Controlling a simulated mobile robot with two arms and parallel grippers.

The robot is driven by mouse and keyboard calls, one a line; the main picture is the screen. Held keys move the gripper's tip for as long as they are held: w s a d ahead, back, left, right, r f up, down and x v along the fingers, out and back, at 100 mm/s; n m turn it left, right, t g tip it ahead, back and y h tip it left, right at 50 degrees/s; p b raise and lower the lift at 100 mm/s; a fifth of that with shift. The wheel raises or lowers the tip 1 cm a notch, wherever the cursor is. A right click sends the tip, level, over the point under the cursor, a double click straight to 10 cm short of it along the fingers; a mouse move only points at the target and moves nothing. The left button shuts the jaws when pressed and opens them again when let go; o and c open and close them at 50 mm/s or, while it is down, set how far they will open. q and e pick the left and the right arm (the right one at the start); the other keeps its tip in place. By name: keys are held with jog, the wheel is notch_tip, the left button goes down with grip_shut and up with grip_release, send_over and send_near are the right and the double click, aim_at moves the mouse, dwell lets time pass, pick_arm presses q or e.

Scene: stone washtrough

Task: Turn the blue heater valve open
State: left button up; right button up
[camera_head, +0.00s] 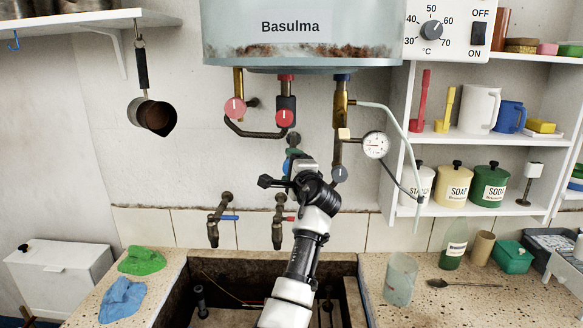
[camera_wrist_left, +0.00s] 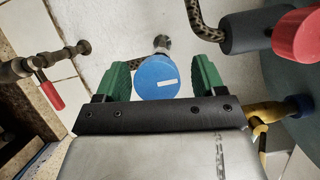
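The blue heater valve (camera_wrist_left: 157,80) is a round blue knob with a short white mark, nearly level, in the left wrist view. It sits on a pipe under the heater tank (camera_head: 300,30). In the head view only a sliver of the blue knob (camera_head: 286,168) shows beside my arm. My left gripper (camera_wrist_left: 160,68) has green fingers, one on each side of the knob, open around it. Narrow gaps seem to show, though I cannot tell whether a finger touches. My left gripper (camera_head: 293,156) is mostly hidden behind its wrist in the head view. My right gripper is out of view.
Two red knobs (camera_head: 234,108) (camera_head: 284,118), a grey knob (camera_head: 339,174) and a pressure gauge (camera_head: 376,145) are close by. Two taps (camera_head: 222,215) (camera_head: 278,220) stick out below, over the stone trough (camera_head: 185,290). Shelves (camera_head: 455,140) stand to the right.

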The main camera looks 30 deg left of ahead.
pick_arm(q)
jog(key=shift+s+d+f, duration=0.15)
jog(key=shift+s+d, duration=0.05)
jog(key=b+v, duration=0.3)
jog(key=v, duration=0.7)
